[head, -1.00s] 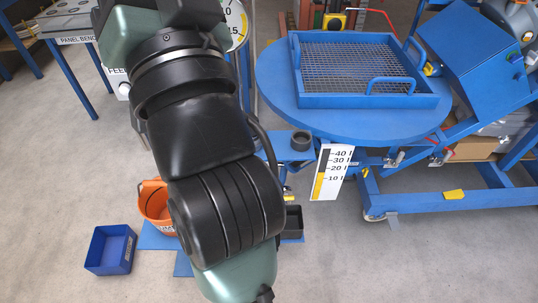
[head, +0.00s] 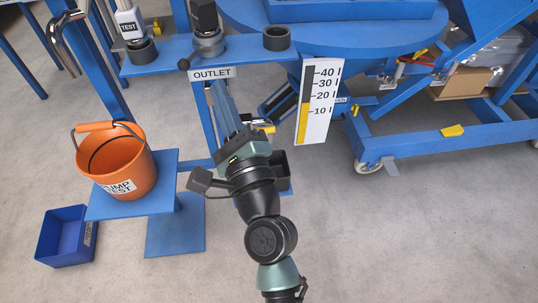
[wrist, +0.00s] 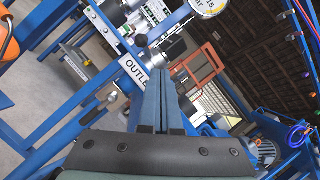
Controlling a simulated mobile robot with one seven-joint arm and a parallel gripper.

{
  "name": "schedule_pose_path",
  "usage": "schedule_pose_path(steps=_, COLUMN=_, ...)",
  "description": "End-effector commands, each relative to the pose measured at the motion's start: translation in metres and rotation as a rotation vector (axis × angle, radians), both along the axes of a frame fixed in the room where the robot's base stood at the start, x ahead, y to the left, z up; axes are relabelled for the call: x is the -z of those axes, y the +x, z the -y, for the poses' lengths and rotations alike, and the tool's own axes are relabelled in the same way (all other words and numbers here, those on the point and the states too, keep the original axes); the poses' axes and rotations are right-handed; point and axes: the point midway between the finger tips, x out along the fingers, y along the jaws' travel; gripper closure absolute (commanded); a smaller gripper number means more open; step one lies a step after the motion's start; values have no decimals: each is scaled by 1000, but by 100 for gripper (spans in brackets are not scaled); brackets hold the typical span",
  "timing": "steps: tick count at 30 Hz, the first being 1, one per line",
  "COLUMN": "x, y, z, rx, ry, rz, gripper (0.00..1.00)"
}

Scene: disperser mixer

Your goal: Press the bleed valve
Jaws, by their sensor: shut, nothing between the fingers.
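My gripper (head: 221,88) is shut and empty, its long blue-grey fingers pointing up just below the OUTLET label (head: 211,73). In the wrist view the closed fingertips (wrist: 164,72) point towards a silver fitting (wrist: 172,49) with a black ball knob (wrist: 141,41). In the head view the silver fitting (head: 208,44) stands on the blue crossbar above the label, with its black knob (head: 184,64) to the left. No part is marked as the bleed valve, so I cannot tell which one it is. I cannot tell whether the fingertips touch anything.
An orange bucket (head: 134,180) stands on a blue platform (head: 164,203) at left, above a blue bin (head: 65,238). A litre scale (head: 319,101) hangs right of my gripper. A dark tray (head: 284,170) sits behind my wrist. The floor at lower right is clear.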

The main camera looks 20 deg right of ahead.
Motion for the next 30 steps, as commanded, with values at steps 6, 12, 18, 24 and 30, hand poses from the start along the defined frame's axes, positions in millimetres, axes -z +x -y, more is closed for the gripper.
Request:
schedule_pose_path(steps=6, x=137, y=-15, z=35, rx=2, ry=374, rz=-69, gripper=100)
schedule_pose_path(steps=12, x=226, y=-34, z=62, rx=34, ry=662, rz=-99, gripper=100)
schedule_pose_path(steps=18, x=271, y=-48, z=76, rx=61, ry=820, rz=-105, gripper=100)
schedule_pose_path(steps=24, x=277, y=-51, z=80, rx=68, ry=854, rz=-104, gripper=100)
schedule_pose_path(steps=30, x=276, y=-50, z=79, rx=68, ry=851, rz=-104, gripper=100)
